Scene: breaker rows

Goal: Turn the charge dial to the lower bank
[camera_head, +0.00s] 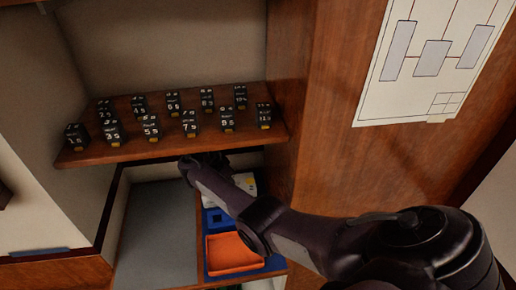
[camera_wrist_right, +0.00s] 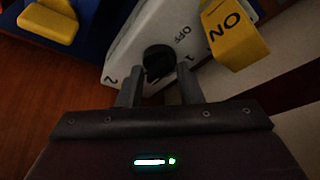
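The charge dial (camera_wrist_right: 158,62) is a black round knob on a white plate (camera_wrist_right: 128,48), seen in the right wrist view. The plate carries the marks OFF, 1 and 2. My right gripper (camera_wrist_right: 159,82) is open, with one finger on each side of the dial and a visible gap to it. I cannot tell how deep the fingertips reach around the knob. In the head view my right arm reaches in from the right to below the wooden shelf. There, part of the white plate (camera_head: 243,182) shows and the dial is hidden. My left gripper is not in view.
A yellow ON lever (camera_wrist_right: 236,32) stands close right of the dial; another yellow part (camera_wrist_right: 48,22) is at upper left. Several black numbered blocks stand on the shelf (camera_head: 82,153) above. An orange tray (camera_head: 231,252) and grey panel (camera_head: 158,235) lie below.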

